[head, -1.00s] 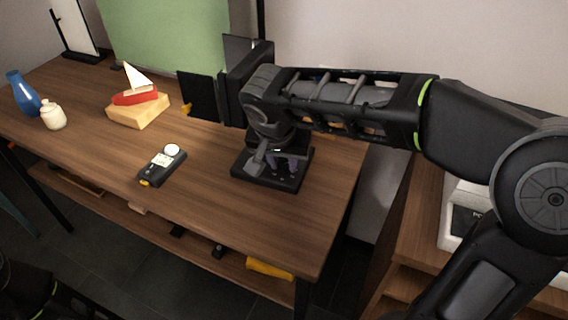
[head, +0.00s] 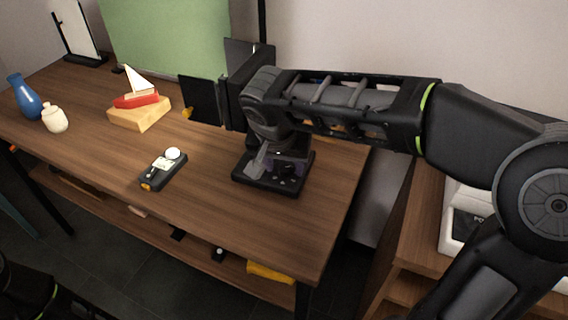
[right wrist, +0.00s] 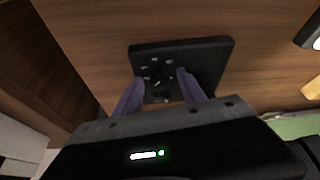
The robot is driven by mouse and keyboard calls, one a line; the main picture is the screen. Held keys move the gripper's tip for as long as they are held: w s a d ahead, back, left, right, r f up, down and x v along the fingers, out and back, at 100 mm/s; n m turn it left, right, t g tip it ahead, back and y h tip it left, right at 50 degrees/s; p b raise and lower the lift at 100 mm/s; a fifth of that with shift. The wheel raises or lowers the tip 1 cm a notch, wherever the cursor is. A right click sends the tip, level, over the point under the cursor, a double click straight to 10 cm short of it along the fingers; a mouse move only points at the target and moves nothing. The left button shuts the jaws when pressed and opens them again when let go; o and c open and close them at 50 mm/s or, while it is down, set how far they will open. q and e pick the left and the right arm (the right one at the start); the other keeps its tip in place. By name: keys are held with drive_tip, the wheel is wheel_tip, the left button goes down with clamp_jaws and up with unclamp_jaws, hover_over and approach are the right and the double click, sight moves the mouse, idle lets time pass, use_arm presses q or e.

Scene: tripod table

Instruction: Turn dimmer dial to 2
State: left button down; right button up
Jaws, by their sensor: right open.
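A black square panel (head: 262,184) lies on the wooden table near its right end. In the right wrist view the panel (right wrist: 208,58) carries a dark round dial (right wrist: 161,76) with small white marks around it. The marks are too small to read, and I cannot tell where the dial points. My right gripper (right wrist: 158,88) is open, its two purple fingers on either side of the dial, close above the panel. I cannot tell whether they touch it. In the head view my right gripper (head: 289,158) is over the panel, partly hidden by its own wrist. My left gripper is out of view.
A black handheld device (head: 155,180) with a white round top lies left of the panel. A toy sailboat (head: 136,98) on a yellow block (head: 140,116), a white jar (head: 55,120) and a blue vase (head: 27,100) stand farther left. Table space between device and panel is clear.

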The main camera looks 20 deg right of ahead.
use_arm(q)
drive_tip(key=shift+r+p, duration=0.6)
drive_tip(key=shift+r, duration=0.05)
use_arm(e)
drive_tip(key=v, duration=0.7)
drive_tip(key=shift+r, duration=0.15)
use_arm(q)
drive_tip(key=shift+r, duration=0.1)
use_arm(e)
drive_tip(key=shift+s, duration=0.1)
